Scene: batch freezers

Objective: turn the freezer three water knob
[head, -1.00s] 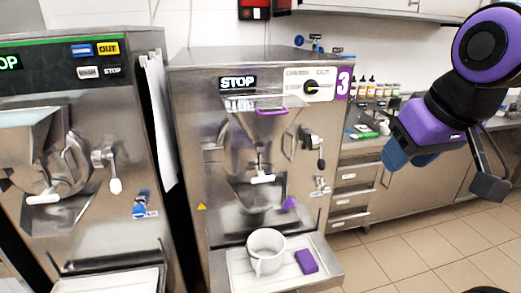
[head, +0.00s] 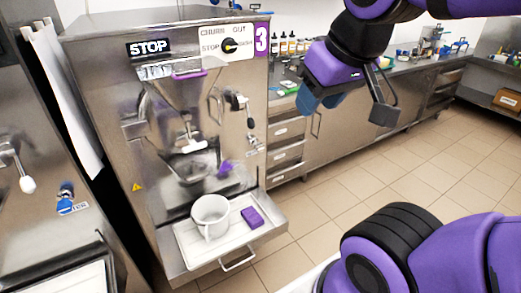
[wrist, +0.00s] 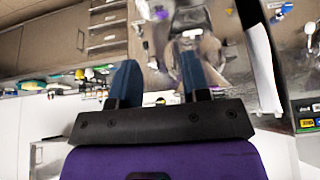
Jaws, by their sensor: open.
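Freezer three (head: 95,110) is the steel machine with a purple 3 (head: 262,38) at its upper right. A small tap (head: 251,140) with a label under it sits low on the right of its front. It looks like the water knob, but it is too small to tell how it is turned. My gripper (head: 318,102) is in the air right of the freezer, apart from it. In the wrist view my gripper (wrist: 158,72) shows two blue fingers spread apart with nothing between them. Steel machine parts show beyond them, upside down.
A white cup (head: 209,216) and a purple block (head: 252,217) are on the freezer's front tray (head: 190,240). Another freezer (head: 60,245) with a blue knob (head: 66,200) stands at left. A counter with drawers (head: 290,155) is behind. The tiled floor (head: 350,190) at right is open.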

